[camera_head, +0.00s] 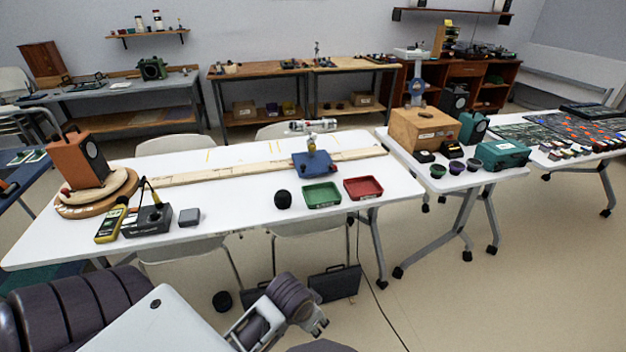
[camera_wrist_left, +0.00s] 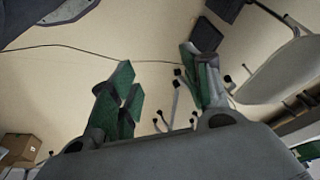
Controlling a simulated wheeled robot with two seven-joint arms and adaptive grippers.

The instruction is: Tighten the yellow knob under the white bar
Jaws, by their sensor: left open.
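The blue-based device (camera_head: 312,164) stands on the white table, right of its middle, in the head view. A whitish bar (camera_head: 313,125) lies level across its top. A small yellow knob (camera_head: 311,144) shows just under the bar; its detail is too small to make out. My left gripper (camera_head: 318,327) is low in front of the table, well apart from the device and below the tabletop. In the left wrist view its green-padded fingers (camera_wrist_left: 157,72) are spread with nothing between them. My right gripper is not in view.
On the white table (camera_head: 240,215) are a green tray (camera_head: 321,195), a red tray (camera_head: 363,188), a black round object (camera_head: 282,199) and a yellow meter (camera_head: 110,224). A long wooden strip (camera_head: 215,172) lies behind. Chairs (camera_head: 195,254) and a dark case (camera_head: 335,283) are below.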

